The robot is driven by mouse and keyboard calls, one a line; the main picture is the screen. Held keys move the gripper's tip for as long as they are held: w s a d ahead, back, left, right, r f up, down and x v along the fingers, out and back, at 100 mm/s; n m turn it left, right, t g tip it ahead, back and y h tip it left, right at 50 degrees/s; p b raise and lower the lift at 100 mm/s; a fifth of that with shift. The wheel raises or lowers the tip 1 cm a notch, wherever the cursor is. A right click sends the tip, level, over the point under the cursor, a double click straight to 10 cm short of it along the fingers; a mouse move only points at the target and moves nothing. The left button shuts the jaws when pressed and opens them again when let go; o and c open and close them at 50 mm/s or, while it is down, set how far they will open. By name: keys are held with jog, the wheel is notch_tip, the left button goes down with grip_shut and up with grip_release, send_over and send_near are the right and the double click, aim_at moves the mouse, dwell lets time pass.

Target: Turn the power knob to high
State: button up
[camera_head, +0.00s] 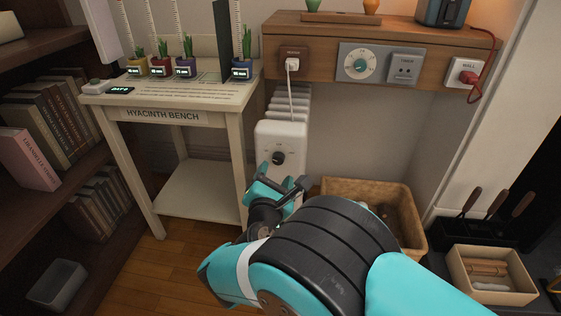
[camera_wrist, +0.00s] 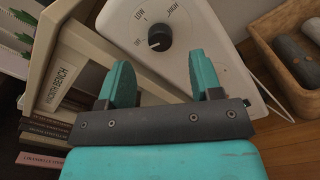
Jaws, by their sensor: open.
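The power knob (camera_wrist: 160,37) is a dark round knob on the front of a white heater (camera_wrist: 203,30). Labels OFF, LOW and HIGH are printed around it. In the head view the knob (camera_head: 278,158) shows on the upright heater (camera_head: 282,133), right of the bench. My gripper (camera_wrist: 163,68) is open and empty, its two teal fingers spread apart below the knob in the wrist view. In the head view my gripper (camera_head: 272,188) is just below and in front of the knob, apart from it.
The Hyacinth Bench (camera_head: 160,115) stands close on the left, with several potted plants on it. A wicker basket (camera_head: 370,188) is on the right. A wooden shelf (camera_head: 330,45) with sockets and a timer dial (camera_head: 359,65) is above. A white cord (camera_head: 291,95) runs up from the heater.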

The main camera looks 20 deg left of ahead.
aim_at(278, 161)
jog(key=b+x, duration=0.1)
jog(key=x, duration=0.4)
jog(key=shift+w+a, duration=0.1)
jog(key=shift+w, duration=0.25)
jog(key=c, duration=0.9)
